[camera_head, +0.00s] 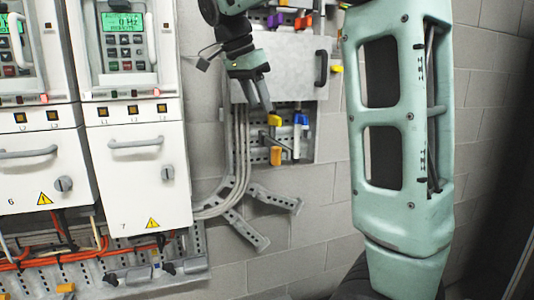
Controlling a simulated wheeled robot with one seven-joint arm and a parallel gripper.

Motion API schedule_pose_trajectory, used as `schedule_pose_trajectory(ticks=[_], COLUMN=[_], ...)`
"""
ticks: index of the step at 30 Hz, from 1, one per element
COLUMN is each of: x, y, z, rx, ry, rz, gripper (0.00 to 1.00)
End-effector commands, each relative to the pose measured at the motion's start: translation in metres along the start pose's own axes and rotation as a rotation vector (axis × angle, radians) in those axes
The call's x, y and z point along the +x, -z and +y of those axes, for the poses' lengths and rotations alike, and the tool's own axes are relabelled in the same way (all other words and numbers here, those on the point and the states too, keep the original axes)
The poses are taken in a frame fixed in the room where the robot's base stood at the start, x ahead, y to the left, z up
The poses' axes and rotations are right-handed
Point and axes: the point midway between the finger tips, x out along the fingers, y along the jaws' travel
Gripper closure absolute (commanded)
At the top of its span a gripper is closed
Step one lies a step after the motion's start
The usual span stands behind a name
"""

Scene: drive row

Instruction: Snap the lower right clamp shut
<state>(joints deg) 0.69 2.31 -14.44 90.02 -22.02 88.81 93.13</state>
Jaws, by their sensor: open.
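My gripper (258,107) points down in front of the lower left part of a grey metal panel (293,78) on the wall. Its dark fingers are open with nothing seen between them. A small yellow part (274,120) shows just below the panel's lower edge, right of and below the fingertips. A yellow-orange block (276,155) sits lower, near a thin dark rod. I cannot tell which of these small parts is the lower right clamp. My gripper and wrist hide the panel's upper left part.
My pale green arm link fills the right side. White drive cabinets (137,175) stand at left. Grey cables (240,150) run down beside the panel. A black handle (321,68) is on the panel's right.

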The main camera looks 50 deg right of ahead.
Motion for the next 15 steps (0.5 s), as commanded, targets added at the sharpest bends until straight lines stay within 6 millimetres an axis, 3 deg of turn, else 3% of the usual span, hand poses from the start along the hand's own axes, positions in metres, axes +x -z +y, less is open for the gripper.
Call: schedule_pose_trajectory(ticks=[15], x=[0.103], y=[0.000], z=[0.002], rx=[-0.005], ry=[-0.005], rz=[-0.002], gripper=[0.55])
